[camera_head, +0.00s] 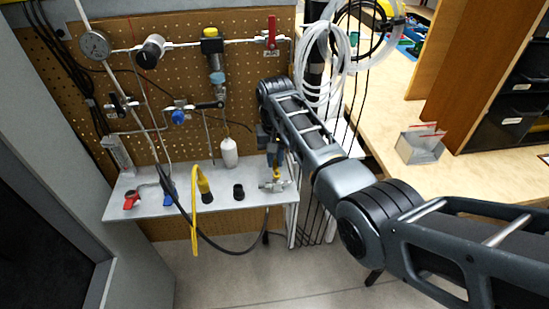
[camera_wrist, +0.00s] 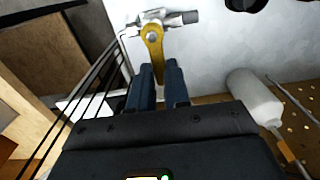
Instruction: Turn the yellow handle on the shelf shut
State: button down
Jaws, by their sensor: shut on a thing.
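The yellow handle (camera_wrist: 153,42) sits on a silver valve (camera_wrist: 178,19) on the white shelf. In the wrist view its pivot end is at the top, and its free end runs down between my fingers. My gripper (camera_wrist: 158,82) is shut on that free end; the fingers hide part of it. In the head view my gripper (camera_head: 275,155) reaches down to the right end of the shelf (camera_head: 225,204). There the yellow handle (camera_head: 277,174) is a small patch above the silver valve (camera_head: 272,186), partly covered by the fingers.
Dark cables hang beside the shelf's right end. A pegboard with pipes stands behind.

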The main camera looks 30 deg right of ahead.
aim_at(275, 164)
jog(key=shift+r, duration=0.1)
jog(key=c, duration=1.1)
grip_release()
jog(key=shift+r+b, duration=0.5)
jog(key=shift+r, duration=3.35)
